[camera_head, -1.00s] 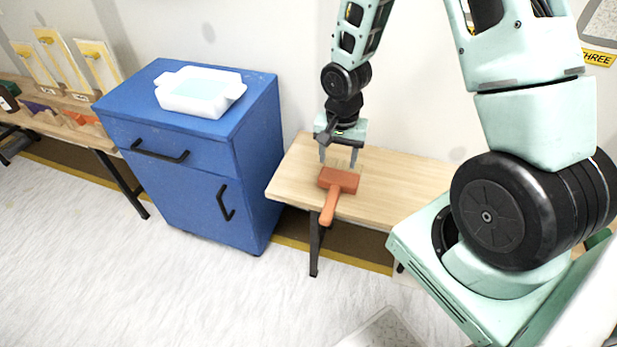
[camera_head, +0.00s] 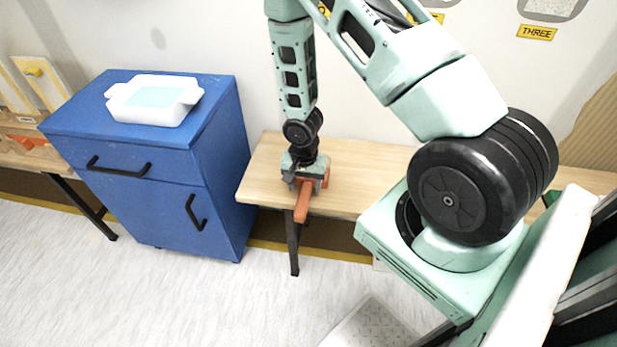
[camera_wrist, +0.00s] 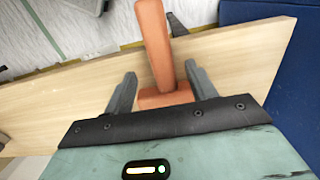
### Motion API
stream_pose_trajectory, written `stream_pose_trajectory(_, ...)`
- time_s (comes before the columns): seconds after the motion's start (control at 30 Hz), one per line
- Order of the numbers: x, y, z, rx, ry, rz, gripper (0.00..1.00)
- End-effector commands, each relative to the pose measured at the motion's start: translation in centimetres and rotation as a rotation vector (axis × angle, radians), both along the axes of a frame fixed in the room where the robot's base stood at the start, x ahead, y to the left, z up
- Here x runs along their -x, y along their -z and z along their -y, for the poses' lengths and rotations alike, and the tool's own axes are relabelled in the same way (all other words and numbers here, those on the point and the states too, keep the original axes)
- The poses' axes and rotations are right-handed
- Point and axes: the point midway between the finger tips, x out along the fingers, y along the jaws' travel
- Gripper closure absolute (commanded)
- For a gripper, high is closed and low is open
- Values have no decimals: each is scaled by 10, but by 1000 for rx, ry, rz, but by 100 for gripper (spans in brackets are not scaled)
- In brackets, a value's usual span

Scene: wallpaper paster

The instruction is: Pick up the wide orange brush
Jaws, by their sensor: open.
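The wide orange brush (camera_head: 303,204) lies on the light wooden table, its handle sticking out over the front edge. In the head view my gripper (camera_head: 306,186) is low over the brush and hides most of its head. In the wrist view the brush (camera_wrist: 156,45) shows its handle and part of its head between my two open fingers (camera_wrist: 160,82). The fingers stand one to each side of the handle, with gaps on both sides. The far part of the head is hidden by my gripper body.
The wooden table (camera_head: 360,165) is bare around the brush. A blue cabinet (camera_head: 150,180) stands close to the table's left end, with a white tray (camera_head: 150,112) holding pale liquid on top. A wall is right behind the table.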

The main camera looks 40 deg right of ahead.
Motion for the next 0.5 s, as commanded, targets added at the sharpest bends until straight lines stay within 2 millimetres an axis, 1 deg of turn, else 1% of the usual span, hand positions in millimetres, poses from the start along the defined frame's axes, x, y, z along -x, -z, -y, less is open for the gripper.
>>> stream_pose_trajectory(0.2,-2,31,-1,0,-4,-4,44)
stream_pose_trajectory(0.3,-2,42,-1,0,-4,-3,44)
stream_pose_trajectory(0.4,-2,47,-1,-1,-3,-1,44)
stream_pose_trajectory(0.5,-3,47,-1,0,-2,0,44)
